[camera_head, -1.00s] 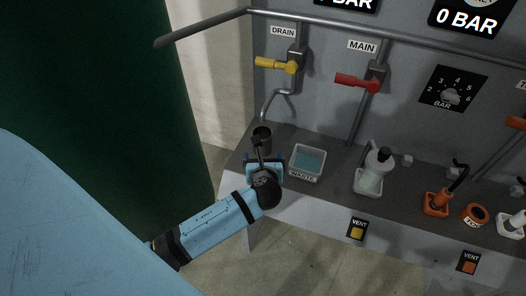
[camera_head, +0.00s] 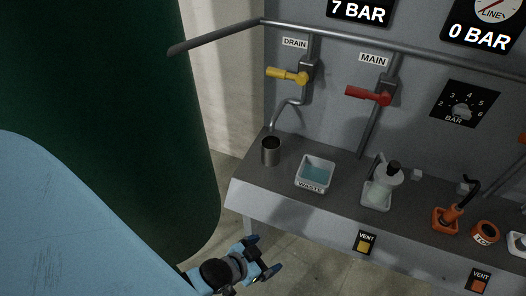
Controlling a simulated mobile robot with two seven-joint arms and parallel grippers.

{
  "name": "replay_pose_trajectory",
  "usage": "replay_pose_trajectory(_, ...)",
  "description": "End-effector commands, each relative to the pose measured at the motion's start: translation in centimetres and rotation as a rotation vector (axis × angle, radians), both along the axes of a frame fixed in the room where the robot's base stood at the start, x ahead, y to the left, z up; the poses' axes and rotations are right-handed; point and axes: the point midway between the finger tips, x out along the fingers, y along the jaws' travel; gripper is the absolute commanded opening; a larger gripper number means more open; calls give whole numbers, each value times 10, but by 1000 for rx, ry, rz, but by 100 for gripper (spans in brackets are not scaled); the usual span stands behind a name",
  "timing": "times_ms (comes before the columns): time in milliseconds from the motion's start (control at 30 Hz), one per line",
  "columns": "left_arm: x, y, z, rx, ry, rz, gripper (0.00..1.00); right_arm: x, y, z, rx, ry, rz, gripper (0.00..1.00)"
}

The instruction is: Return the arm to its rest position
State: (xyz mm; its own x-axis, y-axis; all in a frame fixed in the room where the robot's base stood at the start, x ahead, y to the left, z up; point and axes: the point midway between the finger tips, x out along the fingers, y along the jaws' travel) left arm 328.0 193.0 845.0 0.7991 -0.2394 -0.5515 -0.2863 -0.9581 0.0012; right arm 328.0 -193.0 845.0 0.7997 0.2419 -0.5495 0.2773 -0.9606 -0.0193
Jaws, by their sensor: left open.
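My left gripper (camera_head: 262,257) is low in the head view, in front of and below the front edge of the bench (camera_head: 290,208). Its jaws are open and nothing shows between them. Its arm comes in from the lower left, largely hidden by a large light-blue surface. The gripper is apart from the grey metal cup (camera_head: 271,151), which stands upright on the bench under the drain pipe. My right gripper is not in view.
A waste tray (camera_head: 301,186) with blue liquid, a white bottle (camera_head: 383,188) and orange holders (camera_head: 446,222) stand on the bench. Yellow drain (camera_head: 287,75) and red main (camera_head: 367,95) handles are on the panel. A dark green cylinder (camera_head: 150,130) stands at left. Floor (camera_head: 320,270) shows in front.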

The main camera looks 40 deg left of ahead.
Motion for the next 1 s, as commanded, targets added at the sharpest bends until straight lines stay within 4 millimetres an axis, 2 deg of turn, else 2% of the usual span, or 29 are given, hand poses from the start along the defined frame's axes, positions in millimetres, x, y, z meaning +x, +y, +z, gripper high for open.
replay_pose_trajectory(333,-1,0,5,-21,2,12,93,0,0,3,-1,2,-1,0)
replay_pose_trajectory(500,-1,2,34,-17,2,16,93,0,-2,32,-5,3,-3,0)
replay_pose_trajectory(600,-1,3,44,-14,0,19,93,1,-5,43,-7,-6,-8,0)
replay_pose_trajectory(1000,-1,3,44,-14,0,19,93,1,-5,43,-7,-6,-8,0)
